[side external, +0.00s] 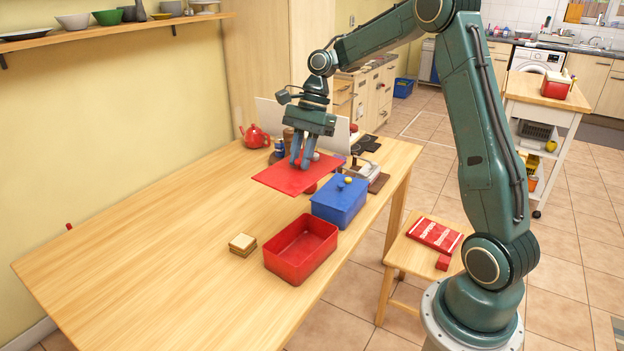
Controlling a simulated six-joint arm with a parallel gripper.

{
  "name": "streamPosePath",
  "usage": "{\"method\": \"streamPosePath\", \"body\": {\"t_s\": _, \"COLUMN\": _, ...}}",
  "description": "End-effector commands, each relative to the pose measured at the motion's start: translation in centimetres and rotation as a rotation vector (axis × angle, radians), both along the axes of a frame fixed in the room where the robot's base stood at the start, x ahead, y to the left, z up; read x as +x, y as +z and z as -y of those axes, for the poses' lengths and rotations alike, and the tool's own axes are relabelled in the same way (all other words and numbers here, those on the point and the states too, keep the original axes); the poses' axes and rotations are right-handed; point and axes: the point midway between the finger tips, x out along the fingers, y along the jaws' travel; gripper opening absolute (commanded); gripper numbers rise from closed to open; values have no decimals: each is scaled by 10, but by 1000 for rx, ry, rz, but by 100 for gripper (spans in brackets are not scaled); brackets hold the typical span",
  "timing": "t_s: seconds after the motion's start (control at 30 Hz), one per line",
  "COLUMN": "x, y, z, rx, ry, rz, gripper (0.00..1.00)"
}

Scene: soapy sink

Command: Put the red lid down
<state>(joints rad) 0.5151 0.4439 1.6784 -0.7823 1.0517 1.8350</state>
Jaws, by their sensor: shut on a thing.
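The red lid (279,178) is a flat red sheet, roughly level, over the far part of the wooden table. I cannot tell how far the lid is above the table. The open red box (301,250) stands nearer the camera, apart from the lid, and looks empty.
A red teapot (255,136), jars and a white panel (331,124) stand behind the lid. A scale-like item (362,170) is to the right. The table's left and near parts (150,270) are clear.

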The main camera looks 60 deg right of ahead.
Motion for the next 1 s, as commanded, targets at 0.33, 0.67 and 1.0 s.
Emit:
{"method": "streamPosePath", "body": {"t_s": 0.33, "x": 18, "y": -7, "z": 10, "rx": -10, "ry": -103, "rz": -6, "gripper": 0}}
{"method": "streamPosePath", "body": {"t_s": 0.67, "x": 83, "y": -32, "z": 52, "rx": -32, "ry": -504, "rz": -20, "gripper": 0}}
{"method": "streamPosePath", "body": {"t_s": 1.0, "x": 147, "y": -60, "z": 100, "rx": -16, "ry": -945, "rz": -9, "gripper": 0}}
